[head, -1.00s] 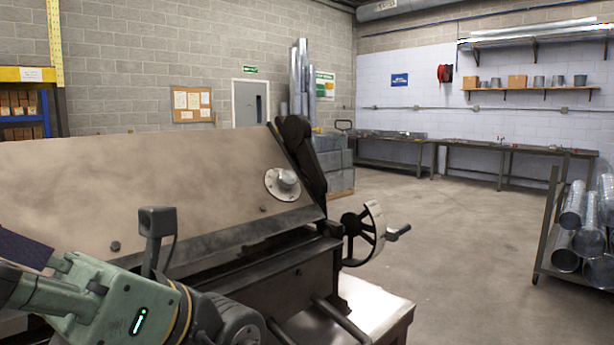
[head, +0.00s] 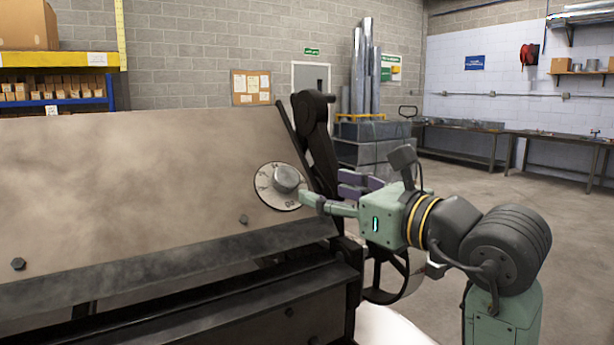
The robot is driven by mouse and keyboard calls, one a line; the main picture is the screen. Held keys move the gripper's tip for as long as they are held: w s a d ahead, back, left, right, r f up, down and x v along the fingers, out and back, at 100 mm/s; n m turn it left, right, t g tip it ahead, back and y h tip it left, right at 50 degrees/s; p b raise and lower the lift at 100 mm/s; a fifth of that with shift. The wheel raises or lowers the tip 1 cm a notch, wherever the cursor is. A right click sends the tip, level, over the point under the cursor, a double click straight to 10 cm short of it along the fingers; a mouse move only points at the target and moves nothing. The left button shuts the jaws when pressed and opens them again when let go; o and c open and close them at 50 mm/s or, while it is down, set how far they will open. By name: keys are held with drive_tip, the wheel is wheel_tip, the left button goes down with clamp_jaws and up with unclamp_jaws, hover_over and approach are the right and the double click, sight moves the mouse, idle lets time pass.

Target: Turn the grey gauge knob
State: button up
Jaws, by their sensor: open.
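The grey gauge knob (head: 286,179) sits at the centre of a round white dial (head: 266,195) with dark markings, on the right part of the machine's tan sloping panel (head: 140,180). My gripper (head: 325,193) is just right of the knob in the head view, its fingers pointing left toward it. The gripper is open. One green finger's tip (head: 310,199) appears at the dial's right edge; I cannot tell whether it touches.
A black arm-like part (head: 315,135) of the machine rises behind the gripper. A handwheel (head: 388,275) is below my wrist, partly hidden. A dark ledge (head: 180,285) runs below the panel. Open floor (head: 575,240) lies to the right.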

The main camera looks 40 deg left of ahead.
sight(290, 179)
drive_tip(key=p+x, duration=0.1)
drive_tip(key=x, duration=0.3)
drive_tip(key=p+x, duration=0.2)
drive_tip(key=x, duration=0.2)
drive_tip(key=shift+s+a+r, duration=0.1)
drive_tip(key=shift+s+a, duration=0.05)
drive_tip(key=shift+a, duration=0.6)
drive_tip(key=c, duration=1.1)
drive_tip(key=shift+c, duration=0.2)
